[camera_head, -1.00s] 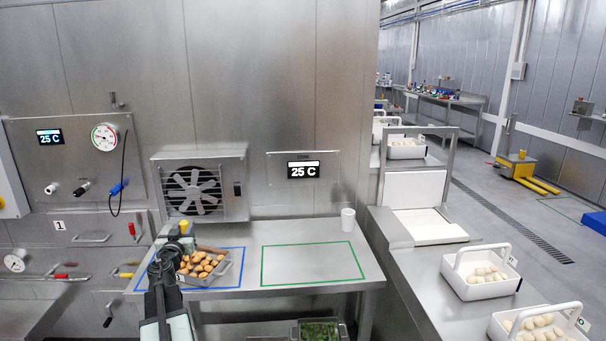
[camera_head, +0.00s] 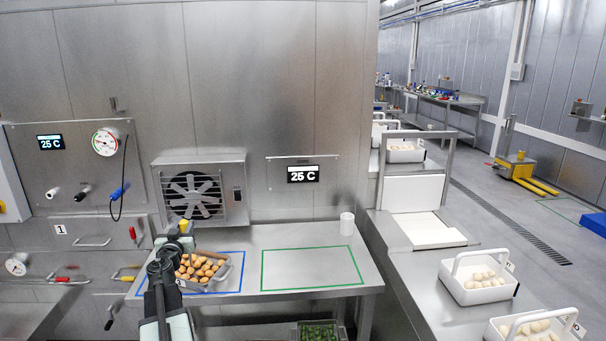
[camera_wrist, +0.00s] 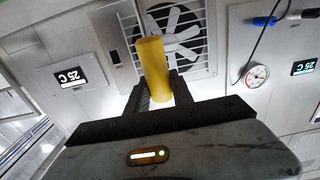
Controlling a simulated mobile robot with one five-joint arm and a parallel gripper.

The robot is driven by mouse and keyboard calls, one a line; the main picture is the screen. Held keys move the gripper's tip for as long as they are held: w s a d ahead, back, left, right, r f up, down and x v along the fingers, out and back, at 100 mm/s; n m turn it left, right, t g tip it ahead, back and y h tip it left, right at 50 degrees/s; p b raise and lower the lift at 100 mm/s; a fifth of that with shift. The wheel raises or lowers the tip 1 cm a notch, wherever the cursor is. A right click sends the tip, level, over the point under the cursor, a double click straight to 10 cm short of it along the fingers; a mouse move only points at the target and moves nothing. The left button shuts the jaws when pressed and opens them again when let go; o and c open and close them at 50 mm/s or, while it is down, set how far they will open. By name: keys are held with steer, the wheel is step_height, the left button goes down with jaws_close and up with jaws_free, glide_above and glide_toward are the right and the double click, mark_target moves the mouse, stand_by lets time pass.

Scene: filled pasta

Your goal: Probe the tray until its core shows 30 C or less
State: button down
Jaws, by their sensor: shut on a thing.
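The tray (camera_head: 222,284) of brown filled pasta sits inside the blue outline on the steel table, below the fan unit. My gripper (camera_head: 176,236) is above the left part of the tray. It is shut on a yellow-handled probe (camera_wrist: 153,68), which also shows in the head view as a yellow top (camera_head: 183,225). The probe's tip is hidden in the head view, so I cannot tell if it is in the pasta. A wall display (camera_head: 303,174) reads 25 C, and another display (camera_head: 51,142) at the left also reads 25 C.
The fan unit (camera_head: 201,192) is on the wall behind the tray. White trays (camera_head: 479,292) of pale pasta stand on the right counter.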

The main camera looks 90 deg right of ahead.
step_height(320, 180, up, 10)
steer(key=p, duration=0.8)
steer(key=shift+p, duration=0.35)
steer(key=shift+f, duration=0.2)
